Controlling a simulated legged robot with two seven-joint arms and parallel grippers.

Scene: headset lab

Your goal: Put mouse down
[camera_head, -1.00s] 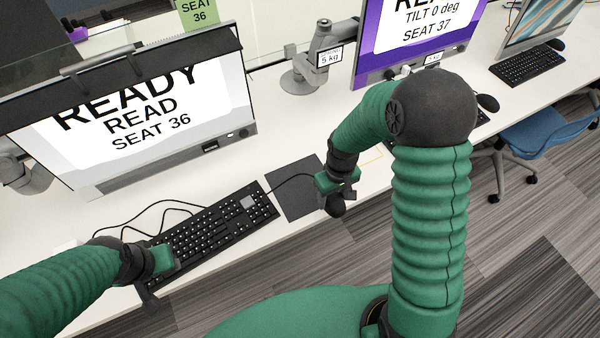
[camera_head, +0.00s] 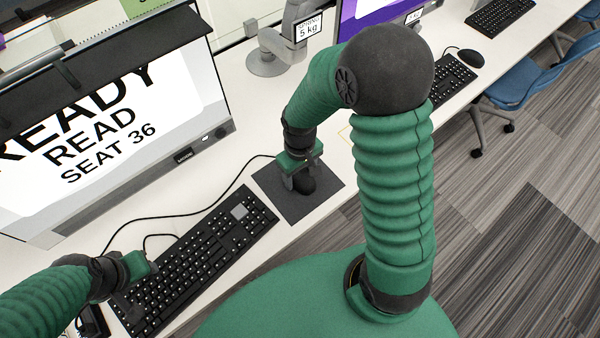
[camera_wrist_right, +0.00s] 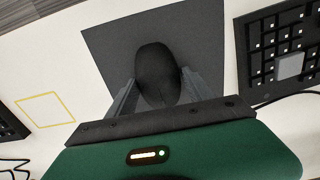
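The black mouse (camera_head: 304,184) is at my right gripper (camera_head: 299,180), over the dark mouse pad (camera_head: 322,194). In the right wrist view the mouse (camera_wrist_right: 157,72) sits between the two fingers of the right gripper (camera_wrist_right: 158,92), which close on its sides. The pad (camera_wrist_right: 100,45) fills the area behind it. Whether the mouse touches the pad or hangs just above it is hard to tell.
The seat 36 monitor (camera_head: 110,140) stands behind the keyboard. A yellow outlined square (camera_head: 345,133) is marked on the white desk right of the pad. A cable runs behind the keyboard. Another keyboard (camera_head: 452,80) and mouse (camera_head: 470,58) lie farther right. A blue chair (camera_head: 515,85) stands beyond the desk's edge.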

